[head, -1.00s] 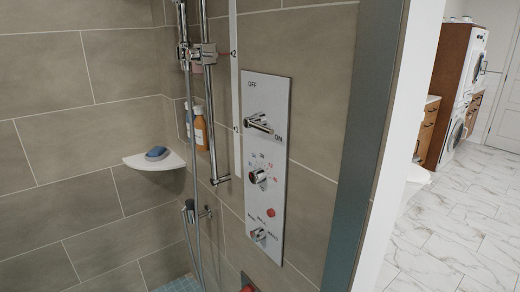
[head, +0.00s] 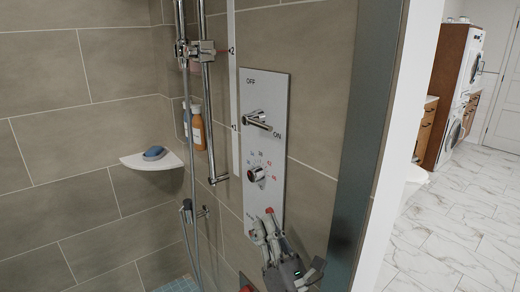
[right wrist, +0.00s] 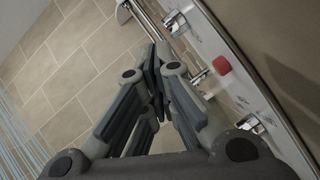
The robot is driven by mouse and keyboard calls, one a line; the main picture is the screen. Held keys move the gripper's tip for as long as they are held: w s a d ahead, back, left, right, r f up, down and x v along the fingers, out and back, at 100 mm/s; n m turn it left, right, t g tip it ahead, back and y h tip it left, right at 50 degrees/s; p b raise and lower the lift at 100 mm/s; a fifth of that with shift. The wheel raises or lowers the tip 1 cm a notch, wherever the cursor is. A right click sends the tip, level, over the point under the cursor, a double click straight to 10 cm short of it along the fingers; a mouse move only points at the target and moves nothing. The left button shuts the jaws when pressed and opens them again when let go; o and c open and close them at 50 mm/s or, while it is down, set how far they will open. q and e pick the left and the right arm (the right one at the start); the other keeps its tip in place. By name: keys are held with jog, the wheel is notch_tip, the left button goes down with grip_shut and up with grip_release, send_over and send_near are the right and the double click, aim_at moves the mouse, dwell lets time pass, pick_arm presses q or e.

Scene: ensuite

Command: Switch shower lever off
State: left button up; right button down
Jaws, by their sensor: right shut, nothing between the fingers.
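The shower control panel (head: 281,95) is a tall, pale plate on the tiled wall, marked OFF at top left and ON at lower right of its upper lever. The chrome shower lever (head: 257,122) points right and slightly down, toward ON. My right gripper (head: 264,220) is shut and empty. It is at the panel's lower part, below the lever and the temperature dial (head: 257,175), and covers the lower knob. In the right wrist view its fingers (right wrist: 160,52) meet beside the panel (right wrist: 203,50) and the red button (right wrist: 222,65). My left gripper is not in view.
Chrome shower rails (head: 208,105) and a hose stand left of the panel. A corner shelf (head: 150,163) holds a blue item, with bottles (head: 197,128) behind the rails. A dark vertical frame edge (head: 360,150) is close on the right.

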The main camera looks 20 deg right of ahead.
notch_tip(320, 180, up, 7)
jog(key=s+n+t+y, duration=0.1)
jog(key=s+n, duration=0.2)
jog(key=shift+d+f+n+t, duration=0.15)
jog(key=shift+d+n+t, duration=0.1)
jog(key=shift+n+t, duration=0.05)
jog(key=shift+w, duration=0.1)
jog(key=s+d+r+p+x, duration=0.1)
jog(key=r+p+x, duration=0.1)
jog(key=p+x, duration=0.8)
jog(key=shift+x, duration=1.1)
jog(key=shift+r, duration=0.25)
